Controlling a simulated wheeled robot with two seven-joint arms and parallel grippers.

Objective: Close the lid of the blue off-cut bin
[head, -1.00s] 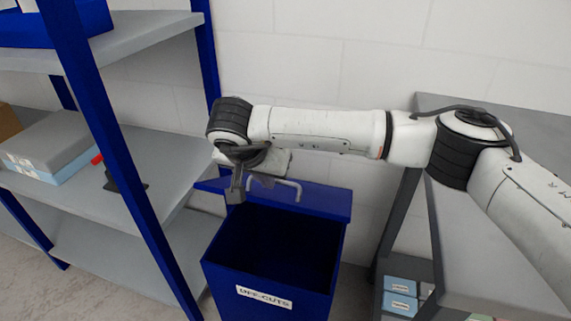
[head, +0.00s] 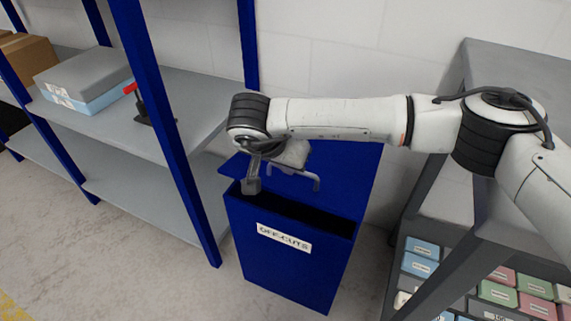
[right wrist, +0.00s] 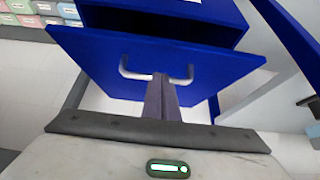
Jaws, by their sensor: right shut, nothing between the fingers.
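The blue off-cut bin (head: 283,270) stands on the floor with a white OFF-CUTS label on its front. Its blue lid (head: 345,180) is tilted partway over the bin, and a dark gap of the opening shows along the front. The lid carries a grey bar handle (head: 315,182). The lid (right wrist: 85,60) and handle (right wrist: 156,76) also show in the right wrist view. My right gripper (head: 251,186) is shut and empty, at the lid beside the handle; its fingers (right wrist: 161,80) overlap the handle's middle. Contact is unclear. My left gripper is out of view.
A blue-framed shelf (head: 165,100) stands close on the left, holding a grey and light-blue box (head: 85,80) and a red-tipped tool (head: 140,105). A grey rack (head: 510,75) with several coloured boxes stands on the right. Floor at front left is clear.

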